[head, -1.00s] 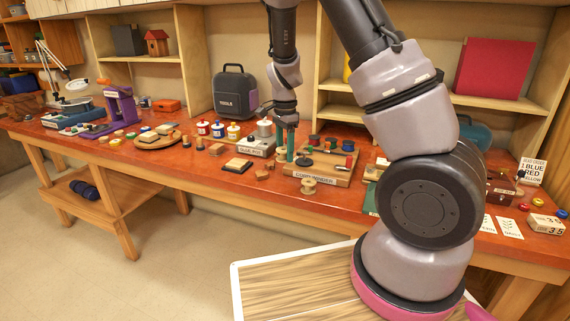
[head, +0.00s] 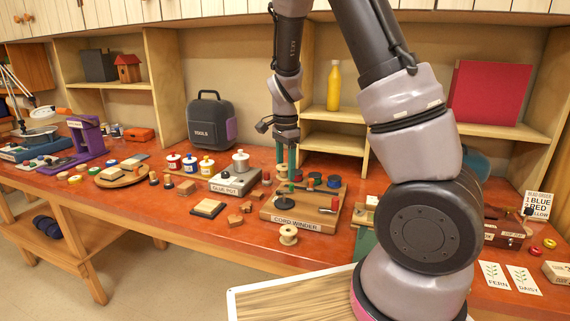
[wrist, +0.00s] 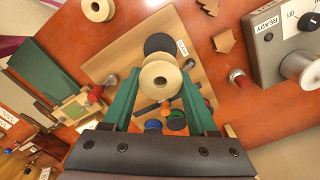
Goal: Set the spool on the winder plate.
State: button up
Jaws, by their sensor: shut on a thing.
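My gripper (wrist: 160,80) has teal fingers shut on a pale wooden spool (wrist: 160,82), seen nearly end-on in the wrist view. In the head view my gripper (head: 287,160) points down over the back left of the cord winder board (head: 262,212). The winder plate looks to be the black disc (head: 284,203) at the board's front left. In the wrist view the black disc (wrist: 158,42) lies just beyond the held spool, which overlaps its near edge in the picture. The spool's height above the board is hard to tell.
Another pale spool (head: 288,235) stands on the bench in front of the board. Coloured pieces, including a blue one (head: 334,181), sit at the board's back. A glue pot unit (head: 236,181) stands left, with wood blocks (head: 236,220) between. My arm hides part of the right side.

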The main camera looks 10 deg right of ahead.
send_over(285, 202)
jog(key=shift+w+d+f, duration=0.1)
jog(key=shift+w+f, duration=0.05)
jog(key=shift+f, duration=1)
jog(key=shift+w+d+f, duration=0.1)
jog(key=shift+w+f, duration=0.05)
jog(key=shift+f, duration=0.95)
jog(key=shift+f, duration=1.9)
dwell(1.4)
dwell(0.5)
jog(key=o, duration=1.5)
jog(key=shift+r, duration=3.5)
